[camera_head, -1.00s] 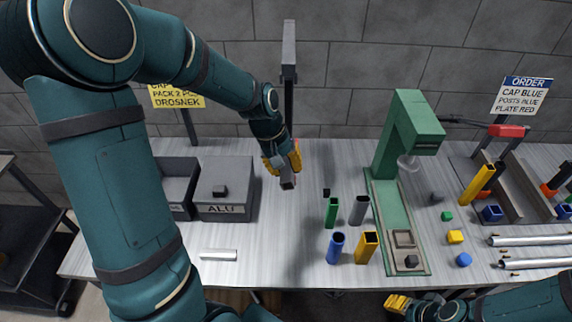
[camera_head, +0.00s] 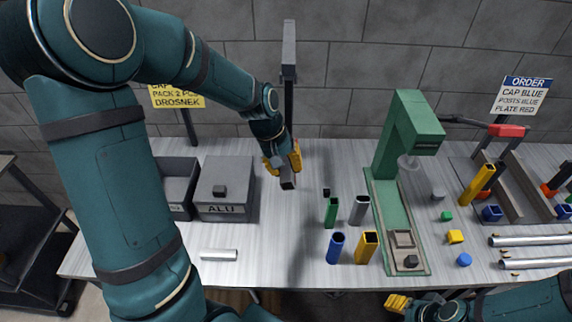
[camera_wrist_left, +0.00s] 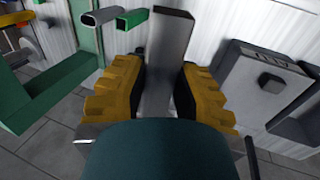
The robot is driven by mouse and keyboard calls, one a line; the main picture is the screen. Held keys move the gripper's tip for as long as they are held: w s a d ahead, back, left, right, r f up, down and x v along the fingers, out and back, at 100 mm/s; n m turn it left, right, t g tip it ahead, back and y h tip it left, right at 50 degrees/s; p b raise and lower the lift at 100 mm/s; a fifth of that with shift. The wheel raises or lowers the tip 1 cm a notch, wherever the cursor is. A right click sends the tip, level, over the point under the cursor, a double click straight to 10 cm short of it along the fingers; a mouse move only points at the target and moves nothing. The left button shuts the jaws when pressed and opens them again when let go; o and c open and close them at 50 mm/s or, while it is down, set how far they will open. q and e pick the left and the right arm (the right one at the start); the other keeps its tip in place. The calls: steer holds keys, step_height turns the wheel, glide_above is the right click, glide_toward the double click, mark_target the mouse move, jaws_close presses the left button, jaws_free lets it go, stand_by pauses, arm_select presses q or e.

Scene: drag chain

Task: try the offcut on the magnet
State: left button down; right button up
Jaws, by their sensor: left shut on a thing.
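My left gripper (camera_head: 284,168) is at the back middle of the table, in front of a dark post. It is shut on a grey offcut (camera_head: 288,184), whose end shows below the fingers. In the left wrist view the offcut (camera_wrist_left: 170,50) is a long grey bar between the yellow fingers. A grey block (camera_head: 289,73) on the tall post, probably the magnet, stands above and behind the gripper, apart from the offcut. My right gripper (camera_head: 398,302) is at the front edge, partly cut off; its opening cannot be made out.
A closed grey box marked ALU (camera_head: 225,207) and an open bin (camera_head: 178,180) stand left. Green (camera_head: 332,213), grey (camera_head: 359,210), blue (camera_head: 336,248) and yellow (camera_head: 367,247) tubes stand right of the gripper, before a green press (camera_head: 390,150). A silver bar (camera_head: 218,255) lies front left.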

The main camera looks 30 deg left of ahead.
mark_target(286, 174)
arm_select(q)
steer(key=shift+s+d+r, duration=0.1)
steer(key=shift+s+d, duration=0.3)
steer(key=shift+s, duration=0.25)
steer(key=shift+s+d, duration=0.4)
steer(key=shift+s, duration=0.25)
stand_by(2.7)
steer(key=shift+s+d+r+p, duration=0.2)
steer(key=shift+s+d, duration=0.2)
steer(key=shift+s, duration=0.25)
steer(key=shift+s+d+r+p, duration=0.15)
steer(key=shift+s+d, duration=0.25)
steer(key=shift+s, duration=0.2)
stand_by(2.7)
